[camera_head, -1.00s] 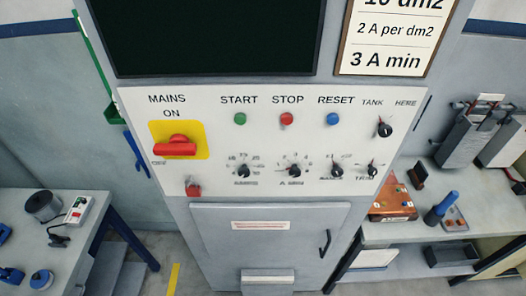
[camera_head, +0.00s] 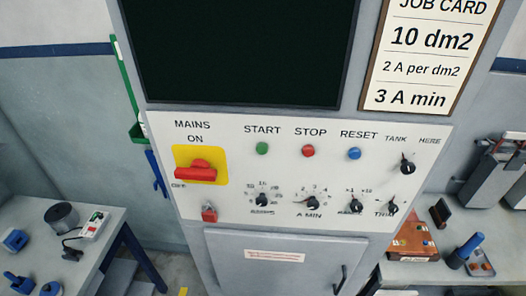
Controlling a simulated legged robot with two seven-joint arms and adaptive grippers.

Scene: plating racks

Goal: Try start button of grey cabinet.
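The grey cabinet (camera_head: 216,236) stands in the middle of the head view, with a pale control panel (camera_head: 285,180) across its front. The green start button (camera_head: 262,149) sits under the word START. To its right are the red stop button (camera_head: 308,151) and the blue reset button (camera_head: 354,154). The red mains switch (camera_head: 195,171) lies level on a yellow plate, left of the start button. A dark screen (camera_head: 235,50) above the panel shows nothing lit. Neither of my grippers is in view, and nothing touches the panel.
Several black knobs (camera_head: 313,202) and a small red part (camera_head: 209,212) sit low on the panel. A job card (camera_head: 428,50) hangs at upper right. A side table (camera_head: 118,222) with tools stands left, and a bench (camera_head: 425,272) with items stands right.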

